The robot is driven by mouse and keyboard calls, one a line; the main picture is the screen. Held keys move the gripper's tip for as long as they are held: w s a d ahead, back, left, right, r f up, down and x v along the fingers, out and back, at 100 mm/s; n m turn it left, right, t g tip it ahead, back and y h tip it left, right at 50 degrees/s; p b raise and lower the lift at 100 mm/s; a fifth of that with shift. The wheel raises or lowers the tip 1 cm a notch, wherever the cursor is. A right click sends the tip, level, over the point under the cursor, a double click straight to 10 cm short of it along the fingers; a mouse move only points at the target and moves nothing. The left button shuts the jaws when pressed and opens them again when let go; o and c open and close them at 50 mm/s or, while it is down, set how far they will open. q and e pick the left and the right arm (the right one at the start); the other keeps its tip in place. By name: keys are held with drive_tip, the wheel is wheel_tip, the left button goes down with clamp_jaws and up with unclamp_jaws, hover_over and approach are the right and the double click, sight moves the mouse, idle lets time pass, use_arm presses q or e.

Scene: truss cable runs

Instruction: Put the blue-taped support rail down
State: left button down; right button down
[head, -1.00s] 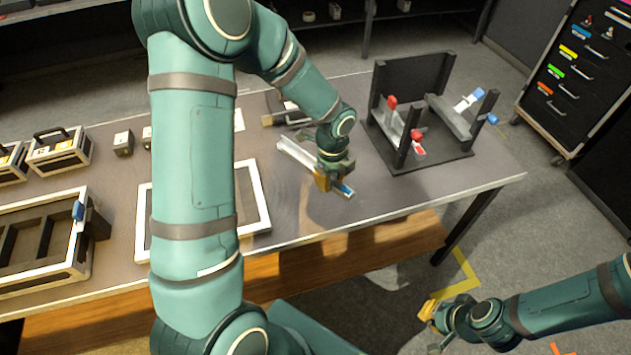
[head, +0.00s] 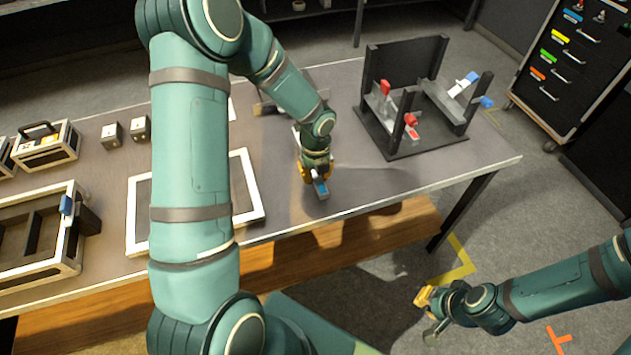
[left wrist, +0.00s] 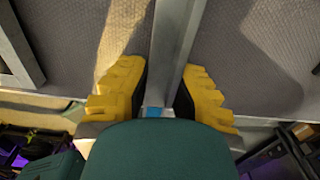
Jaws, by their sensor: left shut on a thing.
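The blue-taped support rail (head: 320,187) is a pale metal bar with a blue band near its front end. My left gripper (head: 314,174) is shut on it close to the tape, above the front part of the grey table. In the left wrist view the rail (left wrist: 177,45) runs away between the yellow fingers (left wrist: 160,95), with a bit of blue at its near end. I cannot tell whether the rail touches the table. Most of its far part is hidden by my arm in the head view. My right gripper (head: 428,304) hangs beyond the table's front edge; its opening is unclear.
A black stand (head: 420,115) with red and blue clamps is on the table's right. A white-framed panel (head: 258,190) lies left of the gripper, and a divided tray (head: 40,270) farther left. Bare tabletop (head: 375,178) lies between gripper and stand.

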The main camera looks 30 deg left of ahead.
use_arm(q)
drive_tip(key=shift+f+b, duration=0.35)
drive_tip(key=shift+f, duration=1.2)
drive_tip(key=shift+f, duration=0.15)
drive_tip(key=c, duration=1)
unclamp_jaws()
